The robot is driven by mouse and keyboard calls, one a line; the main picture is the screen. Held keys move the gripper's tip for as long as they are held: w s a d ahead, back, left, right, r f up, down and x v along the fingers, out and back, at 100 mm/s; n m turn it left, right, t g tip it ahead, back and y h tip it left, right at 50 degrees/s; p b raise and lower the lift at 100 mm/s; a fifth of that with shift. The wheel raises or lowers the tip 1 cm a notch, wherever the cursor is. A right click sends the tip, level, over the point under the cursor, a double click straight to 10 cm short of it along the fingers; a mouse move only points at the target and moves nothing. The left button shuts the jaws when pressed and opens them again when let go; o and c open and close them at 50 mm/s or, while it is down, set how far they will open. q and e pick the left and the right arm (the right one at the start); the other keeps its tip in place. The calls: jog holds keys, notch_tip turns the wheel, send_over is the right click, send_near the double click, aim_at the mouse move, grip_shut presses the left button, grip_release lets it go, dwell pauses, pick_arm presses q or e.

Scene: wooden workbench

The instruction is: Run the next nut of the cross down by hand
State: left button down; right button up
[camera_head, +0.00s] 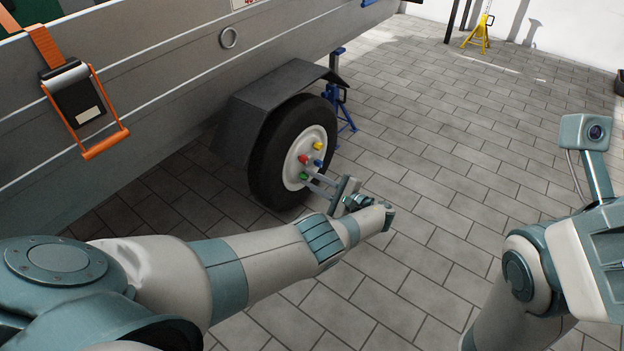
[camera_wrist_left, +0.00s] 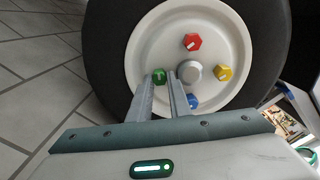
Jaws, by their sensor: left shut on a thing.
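The trailer wheel (camera_head: 288,152) has a pale rim with a cross of coloured nuts around a grey hub cap (camera_wrist_left: 190,72). The green nut (camera_wrist_left: 159,76) sits between the fingertips of my left gripper (camera_wrist_left: 160,80), which is shut on it, at the wheel face. In the head view the left gripper (camera_head: 309,181) reaches the rim's lower part. How deep each nut sits is hard to tell. My right gripper's fingers are out of view.
The grey trailer side (camera_head: 150,80) and fender (camera_head: 262,100) are above and beside the wheel. A blue stand (camera_head: 343,100) is behind the wheel and a yellow stand (camera_head: 478,36) is at the far wall. An orange strap buckle (camera_head: 84,105) hangs at left. The paved floor (camera_head: 450,150) is mostly clear.

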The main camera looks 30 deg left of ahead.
pick_arm(q)
jog(key=shift+d+m, duration=0.1)
jog(key=shift+m, duration=0.3)
jog(key=c, duration=1.6)
grip_release()
jog(key=shift+c, duration=0.2)
jog(key=s+d+b, duration=0.1)
jog(key=d+b, duration=0.1)
jog(key=d, duration=1.5)
jog(key=shift+s+d+r+b, duration=0.15)
jog(key=shift+s+b, duration=0.1)
jog(key=shift+b, duration=0.05)
jog(key=shift+s, duration=0.1)
